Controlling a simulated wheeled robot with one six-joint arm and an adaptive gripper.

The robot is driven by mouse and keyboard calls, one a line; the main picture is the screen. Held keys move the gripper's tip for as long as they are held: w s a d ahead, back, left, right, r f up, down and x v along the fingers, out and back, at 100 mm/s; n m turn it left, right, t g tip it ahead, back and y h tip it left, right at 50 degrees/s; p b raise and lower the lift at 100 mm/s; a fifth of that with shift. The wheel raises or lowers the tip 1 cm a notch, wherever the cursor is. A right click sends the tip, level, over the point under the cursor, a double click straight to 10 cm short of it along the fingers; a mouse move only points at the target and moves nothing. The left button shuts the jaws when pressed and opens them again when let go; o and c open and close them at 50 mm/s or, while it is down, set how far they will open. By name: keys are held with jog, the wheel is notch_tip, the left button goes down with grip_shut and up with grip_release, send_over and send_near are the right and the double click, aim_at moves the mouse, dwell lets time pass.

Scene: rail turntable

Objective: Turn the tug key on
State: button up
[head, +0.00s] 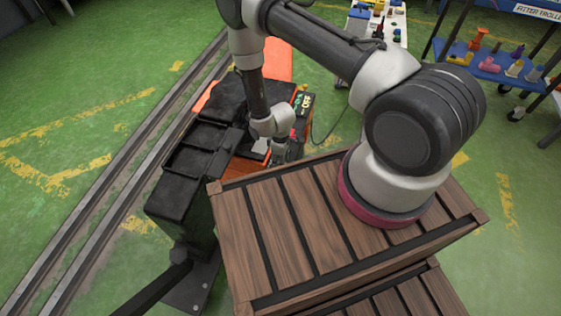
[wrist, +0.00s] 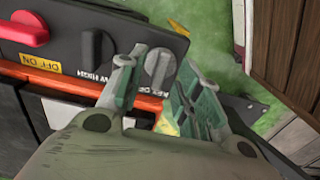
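In the wrist view, a dark control panel (wrist: 60,57) carries a red handle (wrist: 22,28) beside a yellow OFF/ON label (wrist: 41,63). A dark knob (wrist: 92,48) and a grey knob (wrist: 158,66) are further right on it. I cannot tell for certain which one is the key. My gripper (wrist: 157,84) is open, its green-padded fingers on either side of the grey knob's near end. Whether they touch it is unclear. In the head view, my gripper (head: 279,149) is low beside the orange tug (head: 279,62), and the panel is mostly hidden.
A slatted wooden crate (head: 285,225) stands close in front of the tug. A black open-topped box (head: 190,170) is at its left, with rails (head: 125,170) beyond. A blue trolley (head: 485,68) with fittings stands at far right. Green floor is clear at far left.

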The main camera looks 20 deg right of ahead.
jog(key=shift+f, duration=0.7)
grip_shut()
